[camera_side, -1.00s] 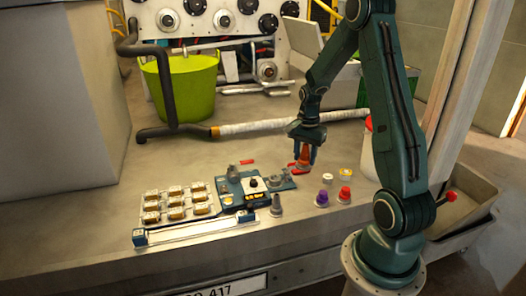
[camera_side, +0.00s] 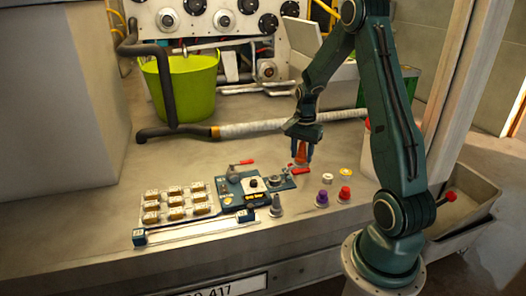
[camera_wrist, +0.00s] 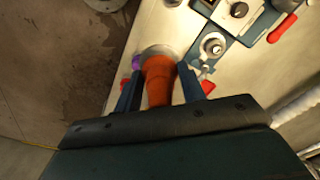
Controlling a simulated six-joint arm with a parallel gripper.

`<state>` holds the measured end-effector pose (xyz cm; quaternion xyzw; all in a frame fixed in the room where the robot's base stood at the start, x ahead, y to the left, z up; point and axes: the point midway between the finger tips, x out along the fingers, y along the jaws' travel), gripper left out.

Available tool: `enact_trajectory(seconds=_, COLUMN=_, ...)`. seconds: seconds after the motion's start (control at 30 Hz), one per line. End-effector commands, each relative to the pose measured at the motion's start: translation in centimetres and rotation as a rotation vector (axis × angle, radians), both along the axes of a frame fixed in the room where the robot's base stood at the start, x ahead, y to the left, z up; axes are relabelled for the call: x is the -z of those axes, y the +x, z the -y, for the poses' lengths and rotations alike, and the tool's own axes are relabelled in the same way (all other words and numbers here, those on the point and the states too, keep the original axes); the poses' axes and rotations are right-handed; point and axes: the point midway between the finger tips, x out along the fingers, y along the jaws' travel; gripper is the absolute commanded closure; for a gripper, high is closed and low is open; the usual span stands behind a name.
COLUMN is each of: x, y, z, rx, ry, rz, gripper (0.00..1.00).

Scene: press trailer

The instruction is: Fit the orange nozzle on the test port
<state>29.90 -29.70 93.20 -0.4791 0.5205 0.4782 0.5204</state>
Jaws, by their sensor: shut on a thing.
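My gripper (camera_side: 301,150) is shut on the orange nozzle (camera_side: 301,157), which hangs between the fingers. In the wrist view the nozzle (camera_wrist: 159,82) sits between the two blue fingers, its wide end away from the palm. The blue test rig (camera_side: 235,187) lies on the bench to the left. What looks like its test port (camera_side: 277,179) is a round grey fitting at the rig's right end; it also shows in the wrist view (camera_wrist: 213,45). The nozzle is apart from the port, above and to its right. A red handle (camera_side: 302,169) shows just below the nozzle.
Purple (camera_side: 322,197) and red (camera_side: 345,194) nozzles, a grey cone (camera_side: 276,207) and small caps (camera_side: 346,171) stand in front. A parts tray (camera_side: 176,204) lies left. A pale hose (camera_side: 265,127) crosses behind, near a green bucket (camera_side: 186,92).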

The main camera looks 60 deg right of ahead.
Motion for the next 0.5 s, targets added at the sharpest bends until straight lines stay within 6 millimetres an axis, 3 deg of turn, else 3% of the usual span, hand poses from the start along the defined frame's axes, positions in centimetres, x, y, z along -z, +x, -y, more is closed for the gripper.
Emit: enact_trajectory(seconds=0.5, x=4.4, y=8.0, z=5.0, rx=-0.001, ry=-0.001, rz=-0.001, gripper=1.00)
